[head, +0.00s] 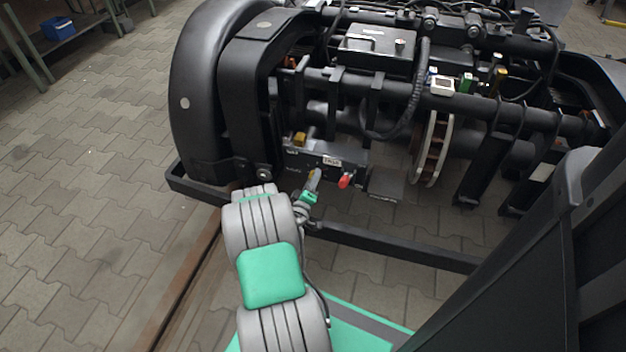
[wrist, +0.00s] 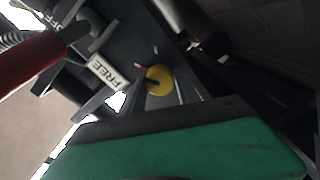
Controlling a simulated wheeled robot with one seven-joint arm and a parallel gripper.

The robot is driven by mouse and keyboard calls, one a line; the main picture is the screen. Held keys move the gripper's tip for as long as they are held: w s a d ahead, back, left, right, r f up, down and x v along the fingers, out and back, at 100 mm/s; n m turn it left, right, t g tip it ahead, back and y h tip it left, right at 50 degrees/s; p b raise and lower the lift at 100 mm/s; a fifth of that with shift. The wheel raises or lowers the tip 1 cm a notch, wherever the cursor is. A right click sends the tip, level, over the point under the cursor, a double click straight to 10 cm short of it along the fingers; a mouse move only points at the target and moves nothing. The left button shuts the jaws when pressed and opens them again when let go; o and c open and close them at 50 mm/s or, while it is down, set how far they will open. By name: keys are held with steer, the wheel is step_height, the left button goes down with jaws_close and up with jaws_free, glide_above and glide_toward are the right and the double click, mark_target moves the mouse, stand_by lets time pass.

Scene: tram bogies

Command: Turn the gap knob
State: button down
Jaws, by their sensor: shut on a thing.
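The gap knob (wrist: 159,80) is a round yellow knob with a dark mark across its face, seen at the middle of the wrist view. In the wrist view the green gripper body (wrist: 180,150) fills the bottom. The fingers partly hide the knob's sides and the panel behind it.
A red handle (head: 346,181) sticks out just right of my gripper; it also shows in the wrist view (wrist: 30,62), near a FREE label (wrist: 107,72). Another yellow part (head: 300,138) sits above. A dark frame rail (head: 400,245) runs below. Open paving lies left.

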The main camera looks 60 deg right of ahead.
steer(key=c, duration=0.9)
jaws_free()
steer(key=a, duration=0.2)
steer(key=a+p, duration=0.1)
steer(key=a, duration=0.1)
steer(key=s+a+p, duration=0.1)
steer(key=a, duration=0.1)
steer(key=shift+a+r, duration=0.1)
steer(key=shift+a, duration=0.25)
steer(key=shift+s+a, duration=0.1)
steer(key=shift+a, duration=0.4)
